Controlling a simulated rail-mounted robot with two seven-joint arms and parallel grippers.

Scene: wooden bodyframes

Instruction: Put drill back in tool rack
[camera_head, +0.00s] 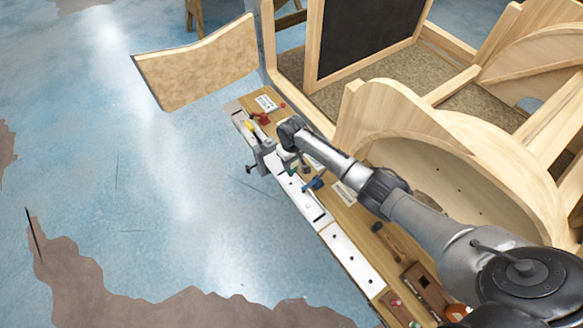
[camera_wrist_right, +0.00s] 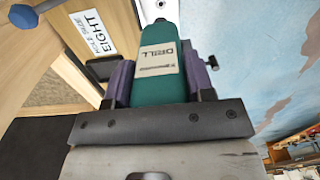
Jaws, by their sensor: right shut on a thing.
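The drill (camera_wrist_right: 158,48) is a teal body with a white label reading DRILL. In the right wrist view it sits between the two purple-grey fingers of my right gripper (camera_wrist_right: 160,80), which is shut on it. In the head view my right gripper (camera_head: 284,158) is over the tool rack (camera_head: 342,250), a long wooden ledge with pale metal strips along its front. The arm and gripper hide most of the drill there. I cannot tell whether the drill touches the rack. My left gripper is not in view.
A grey clamp (camera_head: 262,158) stands on the rack beside the gripper. A red tool (camera_head: 259,118) and a blue tool (camera_head: 314,185) lie nearby. A hammer-like tool (camera_head: 387,234) is farther along. Curved wooden frames (camera_head: 400,115) rise behind the rack. The blue floor (camera_head: 150,210) in front is clear.

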